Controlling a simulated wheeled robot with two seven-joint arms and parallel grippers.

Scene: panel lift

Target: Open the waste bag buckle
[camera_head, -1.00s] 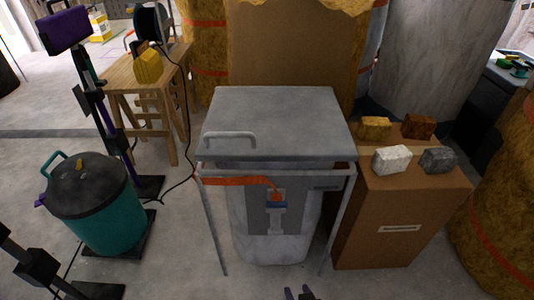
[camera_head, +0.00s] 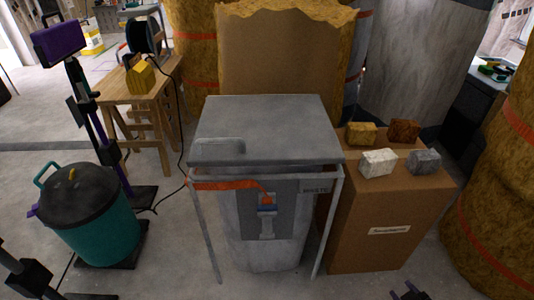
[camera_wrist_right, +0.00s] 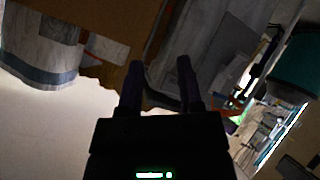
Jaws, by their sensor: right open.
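The buckle (camera_head: 267,208), blue with an orange piece above it, sits on the grey front panel of the waste stand. An orange strap (camera_head: 225,184) runs to it from the left. The pale waste bag (camera_head: 265,256) hangs in the metal frame, under a grey lid (camera_head: 270,120) that lies flat. My right gripper (camera_head: 408,291) is at the bottom edge, low and right of the buckle, well apart from it. In the right wrist view its two dark fingers (camera_wrist_right: 160,82) are spread with nothing between them.
A cardboard box (camera_head: 350,252) with several small blocks on it stands right of the waste stand. A teal bin (camera_head: 95,232) and a wooden trestle (camera_head: 115,95) are at left. The floor in front of the waste stand is clear.

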